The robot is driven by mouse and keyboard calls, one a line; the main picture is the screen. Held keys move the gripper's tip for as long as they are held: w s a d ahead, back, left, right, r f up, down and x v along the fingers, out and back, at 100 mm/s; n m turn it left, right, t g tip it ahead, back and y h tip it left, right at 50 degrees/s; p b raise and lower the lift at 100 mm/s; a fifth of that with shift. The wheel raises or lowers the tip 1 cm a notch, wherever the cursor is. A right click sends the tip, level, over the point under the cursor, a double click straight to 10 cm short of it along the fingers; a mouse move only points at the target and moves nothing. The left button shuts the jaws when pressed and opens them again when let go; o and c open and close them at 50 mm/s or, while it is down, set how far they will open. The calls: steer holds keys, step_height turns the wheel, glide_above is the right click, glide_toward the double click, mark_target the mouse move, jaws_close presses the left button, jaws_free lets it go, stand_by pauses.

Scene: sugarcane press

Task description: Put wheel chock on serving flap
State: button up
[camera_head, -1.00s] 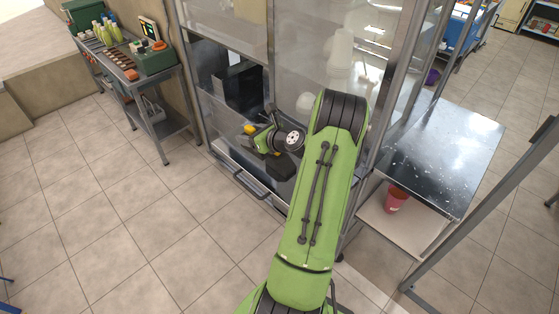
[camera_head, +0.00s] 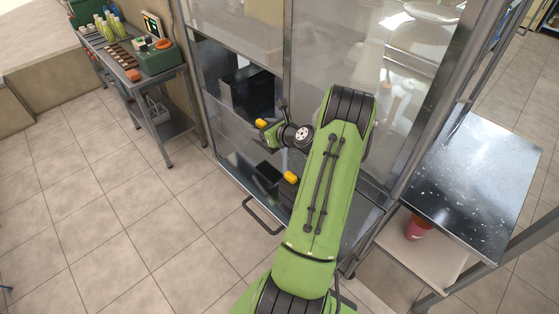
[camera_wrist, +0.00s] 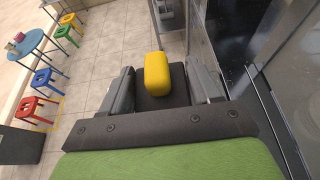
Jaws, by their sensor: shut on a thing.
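The wheel chock is a yellow block (camera_wrist: 158,75) between the dark fingers of my gripper (camera_wrist: 160,88) in the wrist view. My gripper is shut on it. In the head view my gripper (camera_head: 266,131) is held in front of the glazed stall, with the yellow chock (camera_head: 262,123) at its end. A second yellow patch (camera_head: 291,177) shows lower down beside my arm; I cannot tell if it is a reflection or another block. A speckled steel top (camera_head: 472,180) at the right looks like the serving flap, apart from my gripper.
The glazed stall (camera_head: 335,50) stands close to my arm, with a bar handle (camera_head: 262,216) low on its front. A steel table (camera_head: 158,78) with bottles is at the left. A red cup (camera_head: 418,228) sits on a shelf below the steel top.

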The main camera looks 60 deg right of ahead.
step_height(320, 180, down, 7)
steer(key=shift+r, duration=0.1)
steer(key=shift+s+a, duration=0.15)
steer(key=o, duration=1.3)
